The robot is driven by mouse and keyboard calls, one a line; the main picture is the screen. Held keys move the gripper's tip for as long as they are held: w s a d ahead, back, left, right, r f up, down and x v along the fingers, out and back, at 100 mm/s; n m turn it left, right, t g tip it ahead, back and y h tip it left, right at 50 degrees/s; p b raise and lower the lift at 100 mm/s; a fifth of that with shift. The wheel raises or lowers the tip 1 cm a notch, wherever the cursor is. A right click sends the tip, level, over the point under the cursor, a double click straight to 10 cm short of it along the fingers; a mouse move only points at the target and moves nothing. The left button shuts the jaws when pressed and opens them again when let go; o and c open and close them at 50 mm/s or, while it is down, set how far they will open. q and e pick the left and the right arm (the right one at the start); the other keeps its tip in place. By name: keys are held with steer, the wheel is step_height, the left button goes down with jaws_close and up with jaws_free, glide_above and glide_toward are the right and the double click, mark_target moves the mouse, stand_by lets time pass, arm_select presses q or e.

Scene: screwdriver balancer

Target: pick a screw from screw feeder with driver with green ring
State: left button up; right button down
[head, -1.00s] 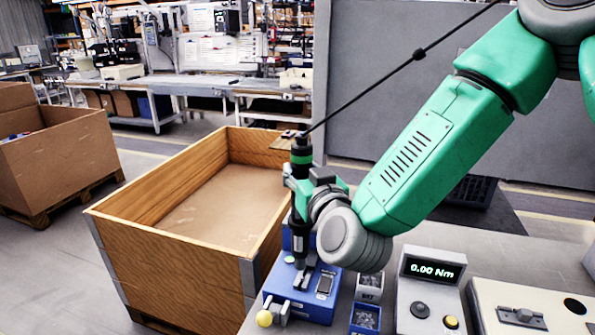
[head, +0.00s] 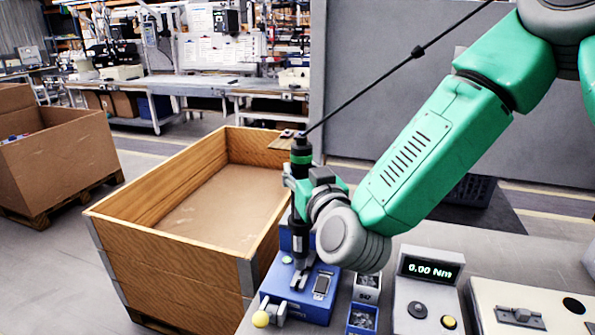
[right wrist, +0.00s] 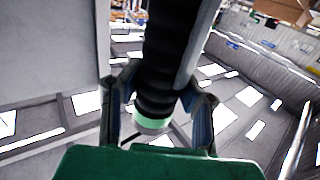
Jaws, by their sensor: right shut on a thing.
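The driver (head: 300,174) is black with a green ring and stands upright in the head view, with a cable running up to the right from its top. My right gripper (head: 301,190) is shut around the driver's body. In the right wrist view, my right gripper's fingers (right wrist: 158,112) flank the black ribbed driver (right wrist: 166,60), and its pale green ring shows between them. The blue screw feeder (head: 318,305) sits on the bench below the driver. The driver's lower end is over the feeder; whether it touches a screw is too small to tell. My left gripper is out of view.
A torque display box (head: 432,268) reading 0.00 Nm stands right of the feeder. Two small trays of screws (head: 363,318) sit between them. A beige device (head: 530,308) is at the right. A large wooden crate (head: 165,265) stands beside the bench on the left.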

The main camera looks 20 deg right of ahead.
steer(key=shift+d, duration=0.25)
steer(key=shift+a, duration=0.4)
steer(key=shift+a+f, duration=0.15)
steer(key=shift+a, duration=0.15)
steer(key=shift+s+f+b, duration=0.1)
steer(key=shift+f+b, duration=0.5)
steer(key=shift+d+f, duration=0.1)
steer(key=shift+d, duration=0.3)
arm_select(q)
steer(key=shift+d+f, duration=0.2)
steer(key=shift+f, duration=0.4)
arm_select(e)
steer(key=shift+a, duration=0.1)
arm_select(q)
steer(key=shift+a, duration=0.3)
arm_select(e)
steer(key=shift+a, duration=0.3)
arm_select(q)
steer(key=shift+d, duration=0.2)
arm_select(e)
steer(key=shift+d, duration=0.25)
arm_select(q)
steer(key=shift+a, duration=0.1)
arm_select(e)
steer(key=shift+a, duration=0.15)
